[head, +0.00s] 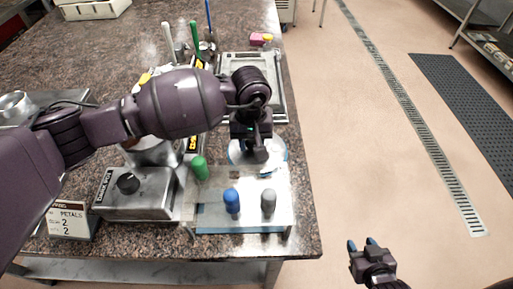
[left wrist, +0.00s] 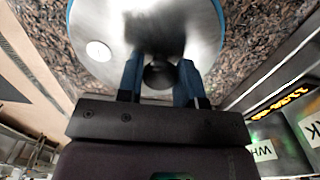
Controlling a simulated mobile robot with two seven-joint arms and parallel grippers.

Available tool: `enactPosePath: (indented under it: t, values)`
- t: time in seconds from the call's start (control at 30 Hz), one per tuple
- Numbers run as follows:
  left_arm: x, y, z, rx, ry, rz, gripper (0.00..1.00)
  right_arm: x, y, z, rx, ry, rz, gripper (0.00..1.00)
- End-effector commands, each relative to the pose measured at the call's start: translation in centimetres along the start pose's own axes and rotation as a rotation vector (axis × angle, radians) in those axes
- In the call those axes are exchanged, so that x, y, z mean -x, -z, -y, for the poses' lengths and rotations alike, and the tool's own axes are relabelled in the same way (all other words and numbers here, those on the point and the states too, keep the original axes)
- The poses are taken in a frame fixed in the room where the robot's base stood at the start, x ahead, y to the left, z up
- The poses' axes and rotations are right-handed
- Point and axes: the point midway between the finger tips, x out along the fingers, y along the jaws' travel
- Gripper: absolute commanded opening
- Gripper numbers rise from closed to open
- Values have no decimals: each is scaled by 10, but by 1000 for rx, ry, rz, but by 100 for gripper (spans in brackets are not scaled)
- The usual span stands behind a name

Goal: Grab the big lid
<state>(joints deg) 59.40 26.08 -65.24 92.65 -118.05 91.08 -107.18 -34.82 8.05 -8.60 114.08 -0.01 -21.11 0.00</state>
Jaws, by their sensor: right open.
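The big lid is a round silver disc with a blue rim and a dark knob. In the head view the lid (head: 278,154) is at the counter's right side, partly hidden by my left gripper (head: 257,154). In the left wrist view the lid (left wrist: 185,20) fills the top, with a pale round spot on its left. The blue fingers of my left gripper (left wrist: 160,72) stand on both sides of the dark knob (left wrist: 160,76) and appear to touch it. My right gripper (head: 366,246) is open and empty over the floor, right of the counter.
A clear stand (head: 278,182) with green, blue and grey knobs is in front of the lid. Left of it is a metal hot pot unit (head: 135,197) and a petals sign (head: 70,221). A metal tray frame (head: 235,62) lies behind.

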Motion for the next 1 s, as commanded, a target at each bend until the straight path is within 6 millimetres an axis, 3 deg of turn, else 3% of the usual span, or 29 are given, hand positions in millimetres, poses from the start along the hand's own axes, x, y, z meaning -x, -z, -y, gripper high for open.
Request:
enactPosePath:
  t: [0.03,0.13,0.4,0.57,0.77,1.0]
  values:
    - [0,0,0,0,0,0,19,1,-1,0,0,0,2,44]
    - [0,0,0,0,0,0,5,1,-1,0,-1,0,3,44]
    - [3,0,0,0,-1,-1,5,-1,1,0,0,0,-2,44]
    - [18,1,0,-1,-2,-4,5,-3,5,0,2,2,-10,44]
    - [60,1,0,-2,-2,-6,5,-5,8,0,4,3,-16,44]
    - [123,1,0,-1,-1,-6,5,-4,5,0,5,3,-11,44]
